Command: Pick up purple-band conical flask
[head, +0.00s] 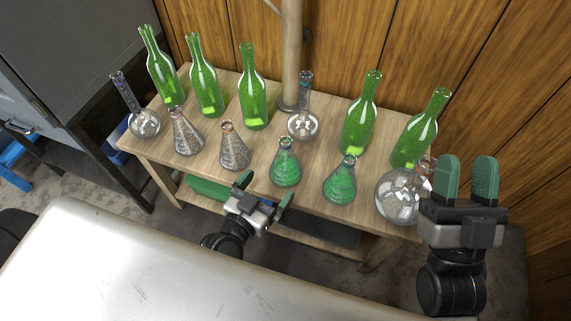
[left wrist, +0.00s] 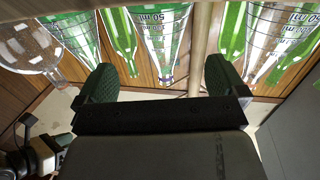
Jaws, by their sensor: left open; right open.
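Several conical flasks stand in a row along the front of the wooden table. Two look clear, a left one (head: 184,138) and a right one (head: 234,152); two show green, a left one (head: 286,167) and a right one (head: 340,185). Band colours are too small to tell in the head view. In the left wrist view, seen upside down, a flask (left wrist: 160,38) lies beyond and between my fingers, with a dark, perhaps purple, band near its mouth. My left gripper (head: 263,190) is open and empty before the table's front edge. My right gripper (head: 467,168) is open and empty at the right.
Tall green bottles (head: 250,95) stand along the back of the wooden table (head: 205,165). Round flasks stand at the left (head: 145,123), middle (head: 302,125) and right (head: 398,197). A post (head: 291,50) rises behind. A pale surface (head: 150,265) fills the near left.

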